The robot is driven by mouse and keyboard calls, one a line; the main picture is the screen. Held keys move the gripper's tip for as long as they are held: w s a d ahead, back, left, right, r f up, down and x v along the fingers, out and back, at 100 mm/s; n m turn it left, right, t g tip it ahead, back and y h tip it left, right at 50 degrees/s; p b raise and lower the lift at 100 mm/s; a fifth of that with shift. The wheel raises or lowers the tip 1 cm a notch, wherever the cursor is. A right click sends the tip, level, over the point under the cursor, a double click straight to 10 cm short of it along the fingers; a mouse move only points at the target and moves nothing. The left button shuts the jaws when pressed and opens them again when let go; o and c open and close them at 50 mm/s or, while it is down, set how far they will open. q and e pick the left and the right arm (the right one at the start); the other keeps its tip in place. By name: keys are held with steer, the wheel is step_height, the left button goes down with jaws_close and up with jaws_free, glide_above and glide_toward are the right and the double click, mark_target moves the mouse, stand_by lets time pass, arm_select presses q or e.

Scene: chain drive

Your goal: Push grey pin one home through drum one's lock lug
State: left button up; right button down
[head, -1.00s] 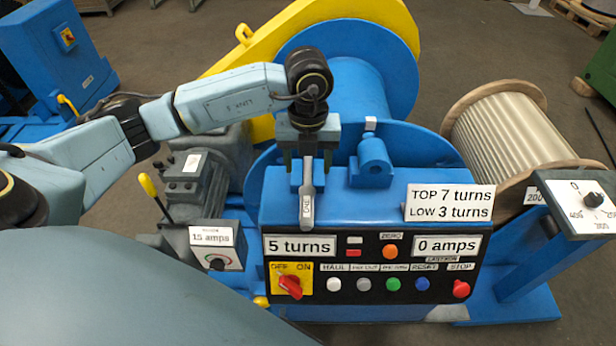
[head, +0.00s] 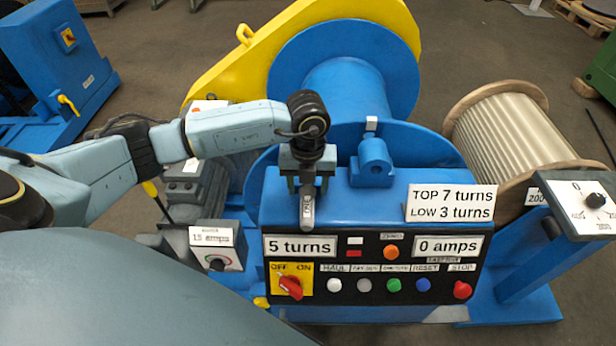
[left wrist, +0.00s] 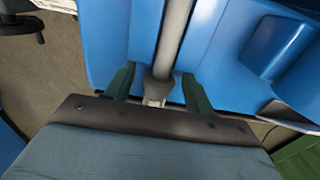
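The grey pin (head: 307,210) bears a label that reads ONE and stands out over the near part of the blue housing top. My left gripper (head: 307,188) comes down over its upper part. In the left wrist view the pin's rod (left wrist: 172,45) runs between the green fingers (left wrist: 158,82), with gaps visible on both sides, so the gripper looks open around it. The pin's seat and any lug behind it are hidden by the gripper. A blue lug (head: 373,162) stands to the right; I cannot tell which drum it serves. My right gripper is out of view.
The blue drum (head: 345,90) and yellow guard (head: 235,70) stand behind. The control panel (head: 375,268) with switch and buttons lies below the pin. A sign (head: 450,203) stands right, a grey motor (head: 195,185) left, a rope reel (head: 505,135) far right.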

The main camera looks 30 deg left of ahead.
arm_select(q)
jaws_close()
steer(key=shift+r, duration=0.1)
